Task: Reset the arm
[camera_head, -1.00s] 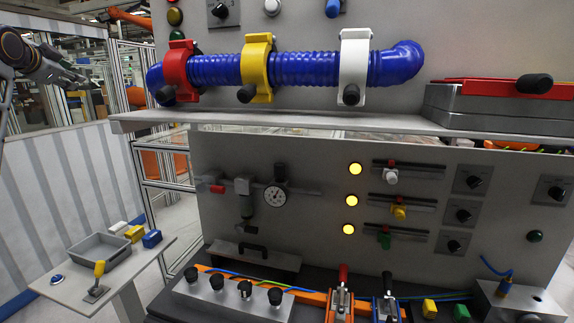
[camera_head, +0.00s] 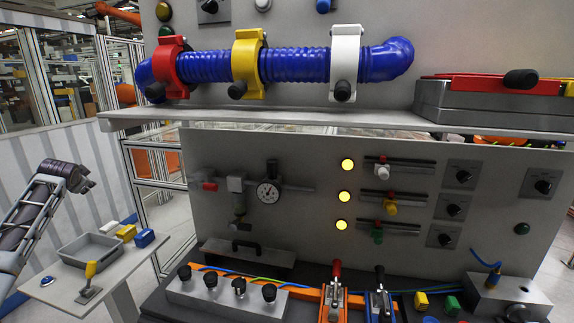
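My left arm comes in at the left edge of the head view. Its dark gripper (camera_head: 82,178) is above and to the left of the small side table, in front of the pale striped panel, and is apart from everything there. The fingers are too small and dark to tell whether they are open or shut, and I see nothing held in them. My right gripper is not in view.
The side table (camera_head: 128,274) bears a grey tray (camera_head: 90,250), several coloured blocks and a yellow-handled tool (camera_head: 90,270). The drive unit's shelf (camera_head: 300,119) holds a blue ribbed hose (camera_head: 290,66) in red, yellow and white clamps. Toggle clamps (camera_head: 334,290) stand below.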

